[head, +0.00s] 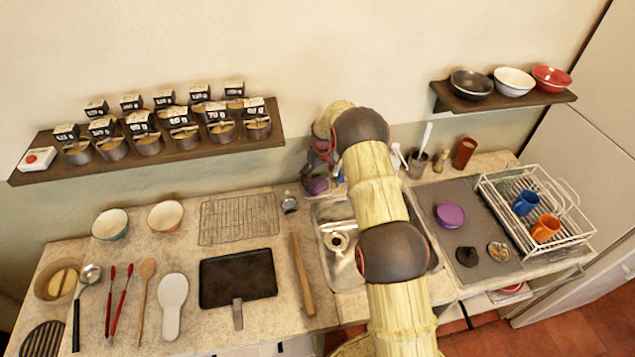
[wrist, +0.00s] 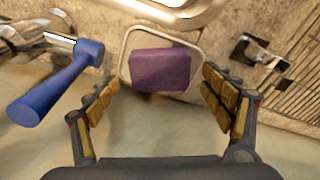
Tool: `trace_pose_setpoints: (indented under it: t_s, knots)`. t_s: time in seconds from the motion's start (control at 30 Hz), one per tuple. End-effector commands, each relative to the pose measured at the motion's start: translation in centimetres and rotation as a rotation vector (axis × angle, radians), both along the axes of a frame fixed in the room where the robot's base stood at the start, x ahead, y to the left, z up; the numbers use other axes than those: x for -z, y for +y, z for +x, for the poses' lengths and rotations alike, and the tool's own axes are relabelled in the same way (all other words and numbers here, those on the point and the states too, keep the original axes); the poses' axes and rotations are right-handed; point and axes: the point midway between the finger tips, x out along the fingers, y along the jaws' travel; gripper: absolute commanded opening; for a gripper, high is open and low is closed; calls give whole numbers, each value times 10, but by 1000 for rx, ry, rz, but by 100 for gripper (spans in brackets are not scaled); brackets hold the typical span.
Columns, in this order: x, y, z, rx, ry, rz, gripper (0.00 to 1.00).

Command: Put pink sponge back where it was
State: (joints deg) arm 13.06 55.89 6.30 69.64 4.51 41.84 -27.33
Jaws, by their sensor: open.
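The sponge (wrist: 160,70) looks purple rather than pink. In the wrist view it lies in a pale, shallow square dish (wrist: 128,88) on the counter beside the sink rim. It shows small in the head view (head: 316,186) at the back left of the sink, partly hidden. My gripper (wrist: 161,84) is open, with one finger on each side of the sponge and dish in the picture. I see a gap between the fingers and the sponge, so nothing is held. In the head view my gripper (head: 322,158) is over the back left sink corner, mostly hidden by my arm.
A blue-handled faucet part (wrist: 60,82) is close to the left finger. A metal item (wrist: 258,55) and a wire rack (wrist: 300,95) are on the right. The wall shelf with canisters (head: 190,148) is left of my arm. The sink (head: 338,240) is partly behind my arm.

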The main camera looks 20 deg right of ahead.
Motion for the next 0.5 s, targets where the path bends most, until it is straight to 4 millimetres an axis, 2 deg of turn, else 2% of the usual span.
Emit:
trace_pose_setpoints:
  t_s: [0.3,0.5]
  knots:
    - [-66,-2,-7,0,-2,-1,81]
    - [-91,-3,-11,0,0,0,81]
